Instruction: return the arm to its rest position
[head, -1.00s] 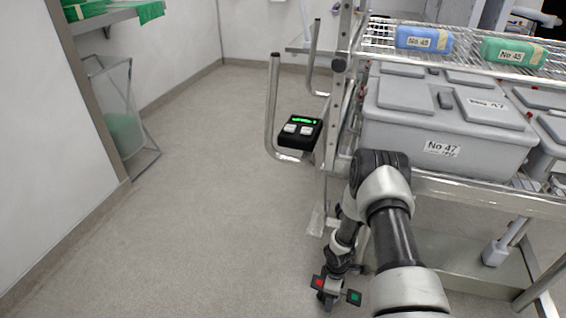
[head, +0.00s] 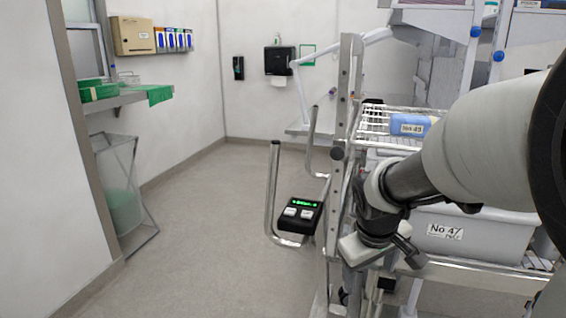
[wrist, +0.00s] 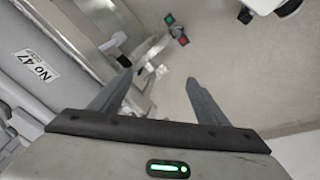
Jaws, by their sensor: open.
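My gripper shows in the wrist view (wrist: 158,80) with its two grey fingers spread apart. Nothing is between the fingers. It points down past the cart's side, with floor and cart frame beyond it. In the head view my arm comes in from the right, bent, and its end hangs in front of the cart's near left corner. The fingers cannot be made out clearly there. The grey bin labelled No 47 (head: 470,238) is partly hidden behind my arm. Its label side also shows close by at the left of the wrist view (wrist: 38,68).
The wire-shelf cart (head: 338,190) stands close at the right, with a control box (head: 299,214) on its handle. A blue pack (head: 411,125) lies on its top shelf. Red and green pedals (wrist: 176,30) are low down. The floor (head: 200,230) at the left is clear.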

